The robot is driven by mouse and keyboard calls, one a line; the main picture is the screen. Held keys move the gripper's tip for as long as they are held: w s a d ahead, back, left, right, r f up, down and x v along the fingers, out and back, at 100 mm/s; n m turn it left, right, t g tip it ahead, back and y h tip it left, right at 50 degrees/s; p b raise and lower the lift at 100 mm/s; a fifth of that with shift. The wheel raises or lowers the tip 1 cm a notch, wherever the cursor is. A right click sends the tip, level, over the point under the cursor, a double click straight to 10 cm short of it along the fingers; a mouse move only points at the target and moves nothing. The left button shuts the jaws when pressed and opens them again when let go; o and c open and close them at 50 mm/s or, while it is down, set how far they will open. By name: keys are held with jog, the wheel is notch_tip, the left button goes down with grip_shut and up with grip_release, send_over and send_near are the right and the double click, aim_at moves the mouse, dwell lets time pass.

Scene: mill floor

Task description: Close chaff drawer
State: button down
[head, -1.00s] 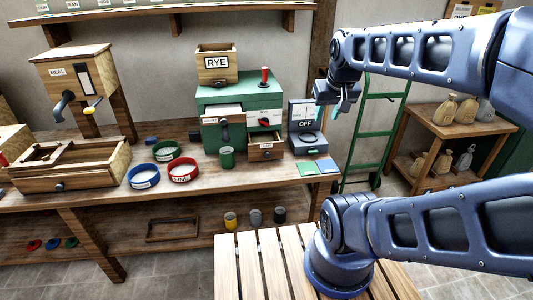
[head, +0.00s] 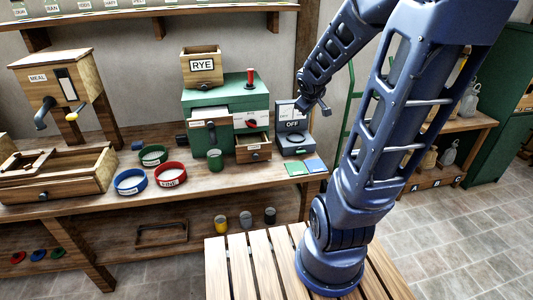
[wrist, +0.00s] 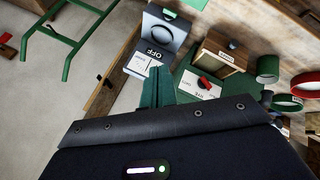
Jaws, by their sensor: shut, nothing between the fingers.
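A small wooden drawer (head: 253,154) stands pulled out at the lower right of the green mill (head: 240,95). It has a dark knob and a label too small to read, so I cannot confirm that it is the chaff drawer. It also shows in the wrist view (wrist: 224,50). My gripper (head: 318,107) is above and right of the drawer, by the grey device marked OFF, and apart from the drawer.
The grey OFF device (head: 294,140) stands right of the drawer. A green cup (head: 215,160) stands just left of it. Blue and green cards (head: 306,167) lie in front of the device. Red (head: 171,178), blue and green rings lie further left. A green hand truck stands behind my arm.

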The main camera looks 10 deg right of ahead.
jog(key=w+a+f+n+y, duration=0.2)
jog(key=w+a+f+n, duration=0.1)
jog(key=f, duration=0.6)
jog(key=w+a+f+n+g+y, duration=0.1)
jog(key=w+a+f+n, duration=0.3)
jog(key=f, duration=0.5)
jog(key=w+a+f+n+y, duration=0.3)
jog(key=w+a+f+y, duration=0.1)
jog(key=f, duration=0.6)
jog(key=shift+a, duration=0.7)
jog(key=w, duration=0.3)
jog(key=shift+w, duration=0.15)
jog(key=shift+w+r, duration=0.1)
jog(key=shift+w, duration=0.3)
jog(key=w, duration=0.9)
jog(key=shift+w+r, duration=0.1)
jog(key=shift+w, duration=0.35)
